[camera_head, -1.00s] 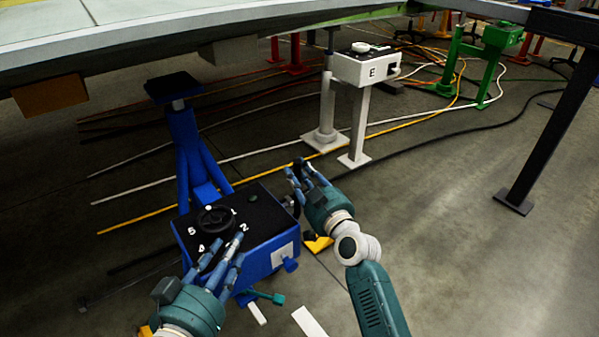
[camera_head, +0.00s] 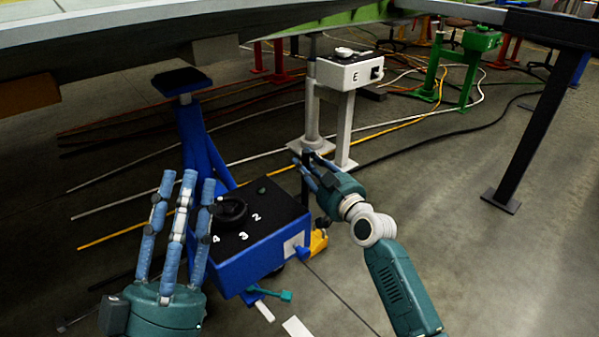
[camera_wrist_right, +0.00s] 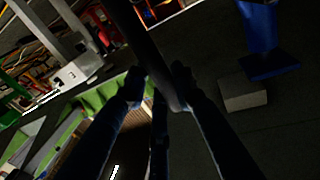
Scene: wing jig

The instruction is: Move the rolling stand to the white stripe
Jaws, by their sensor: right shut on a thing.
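The rolling stand is blue, with a post and black top pad (camera_head: 178,82) and a box (camera_head: 255,262) with a black handwheel and white numbers on top. My right gripper (camera_head: 308,160) is shut on an upright dark bar (camera_head: 305,187) at the box's far right side. The bar also shows between the fingers in the right wrist view (camera_wrist_right: 150,55). My left gripper (camera_head: 187,180) has its fingers straight, spread and empty, in front of the box's left side and hiding part of it. A short white stripe (camera_head: 297,327) lies on the floor at the bottom edge.
A white stand marked E (camera_head: 350,73) and a green stand (camera_head: 480,42) are behind. Cables (camera_head: 110,235) cross the floor. A large wing panel (camera_head: 120,50) hangs overhead. A dark post (camera_head: 535,130) stands at right.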

